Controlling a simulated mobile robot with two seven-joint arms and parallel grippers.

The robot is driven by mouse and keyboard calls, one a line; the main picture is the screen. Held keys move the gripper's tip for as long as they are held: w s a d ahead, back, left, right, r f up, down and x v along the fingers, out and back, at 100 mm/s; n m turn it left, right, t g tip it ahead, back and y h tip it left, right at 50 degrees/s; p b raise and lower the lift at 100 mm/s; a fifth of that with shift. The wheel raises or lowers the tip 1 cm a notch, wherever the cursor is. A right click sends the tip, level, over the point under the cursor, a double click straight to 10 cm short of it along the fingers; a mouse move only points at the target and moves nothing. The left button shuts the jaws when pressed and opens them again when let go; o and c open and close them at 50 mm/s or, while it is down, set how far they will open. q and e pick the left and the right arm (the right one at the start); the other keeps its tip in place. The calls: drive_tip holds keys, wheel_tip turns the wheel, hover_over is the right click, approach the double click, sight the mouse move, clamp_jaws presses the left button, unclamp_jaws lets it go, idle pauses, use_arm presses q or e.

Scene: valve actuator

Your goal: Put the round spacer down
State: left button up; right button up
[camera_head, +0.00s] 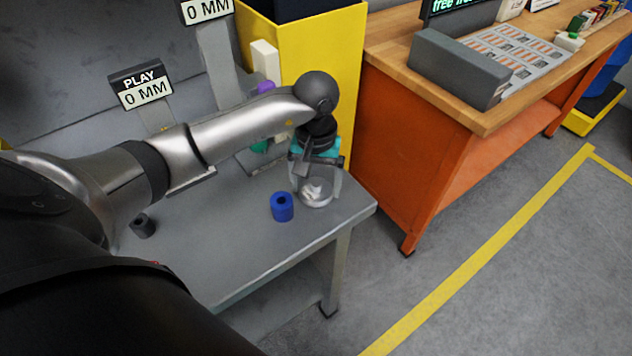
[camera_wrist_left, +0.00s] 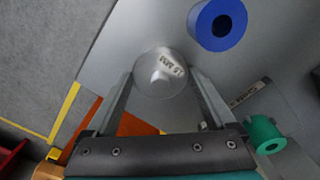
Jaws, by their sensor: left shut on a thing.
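The round spacer (camera_head: 316,193) is a silver disc with printed lettering on its face. It also shows in the left wrist view (camera_wrist_left: 160,74), between the two fingers. My left gripper (camera_head: 317,185) points down and is shut on the spacer, one finger on each side. It is at the right end of the grey table (camera_head: 240,247). The spacer is at or just above the tabletop; I cannot tell whether it touches. My right gripper is not in view.
A blue ring-shaped part (camera_head: 282,207) stands just left of the spacer. A dark grey cylinder (camera_head: 143,226) stands farther left. A green part (camera_wrist_left: 264,134) is near my left gripper. The tabletop between blue and grey parts is clear. An orange workbench (camera_head: 420,140) stands to the right.

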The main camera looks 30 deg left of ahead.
sight(317, 184)
use_arm(q)
drive_tip(key=o, duration=1.2)
drive_tip(key=shift+f, duration=0.1)
drive_tip(key=shift+o, duration=0.2)
wheel_tip(317, 184, up, 12)
drive_tip(key=shift+p, duration=0.4)
